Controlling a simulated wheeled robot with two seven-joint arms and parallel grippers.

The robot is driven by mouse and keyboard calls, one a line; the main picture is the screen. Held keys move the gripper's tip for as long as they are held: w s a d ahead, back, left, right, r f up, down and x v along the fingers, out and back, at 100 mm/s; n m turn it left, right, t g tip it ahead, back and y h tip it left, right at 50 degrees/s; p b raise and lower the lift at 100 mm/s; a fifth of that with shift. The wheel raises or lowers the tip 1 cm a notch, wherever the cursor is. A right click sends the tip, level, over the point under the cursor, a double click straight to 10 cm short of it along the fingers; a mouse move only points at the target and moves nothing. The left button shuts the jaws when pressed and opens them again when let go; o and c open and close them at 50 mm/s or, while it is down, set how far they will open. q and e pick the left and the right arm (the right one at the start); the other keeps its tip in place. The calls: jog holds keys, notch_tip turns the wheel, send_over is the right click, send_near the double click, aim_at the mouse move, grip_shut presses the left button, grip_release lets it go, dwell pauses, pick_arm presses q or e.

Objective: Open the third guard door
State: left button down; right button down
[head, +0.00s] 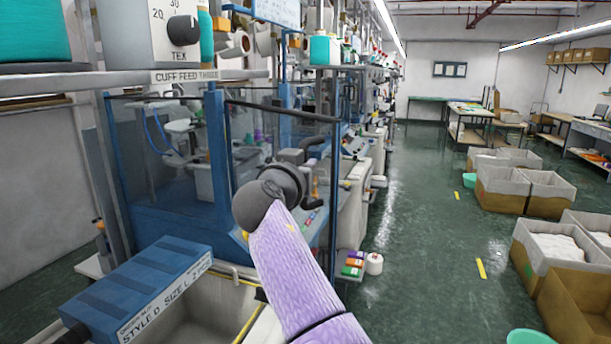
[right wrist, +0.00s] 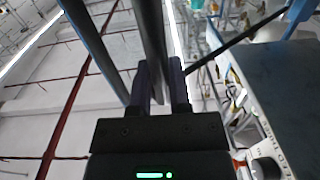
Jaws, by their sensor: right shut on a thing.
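A clear guard door with a dark top rail (head: 285,110) and a dark upright edge (head: 334,200) stands out from a blue post (head: 217,150) on the knitting machine, at an angle to the row. My right arm, in a purple sleeve, reaches up to it. My right gripper (head: 314,142) is at the door's outer upright, mostly hidden behind my wrist. In the right wrist view, the gripper's two fingers (right wrist: 160,85) are shut on a dark upright bar (right wrist: 152,35). I cannot tell the door's number in the row. My left gripper is not in view.
A blue box labelled "STYLE D SIZE L" (head: 150,290) sits at front left. Cartons (head: 560,250) line the right side. The green aisle floor (head: 420,220) between is mostly clear.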

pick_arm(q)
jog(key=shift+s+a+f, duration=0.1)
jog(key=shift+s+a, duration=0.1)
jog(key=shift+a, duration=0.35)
pick_arm(e)
jog(key=shift+s+a+r, duration=0.1)
jog(key=shift+s+a, duration=0.05)
jog(key=shift+a, duration=0.15)
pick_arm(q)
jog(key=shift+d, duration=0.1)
pick_arm(e)
jog(key=c, duration=0.8)
grip_release()
jog(key=shift+c, duration=0.2)
jog(key=shift+o, duration=1.2)
jog(key=shift+a, duration=0.1)
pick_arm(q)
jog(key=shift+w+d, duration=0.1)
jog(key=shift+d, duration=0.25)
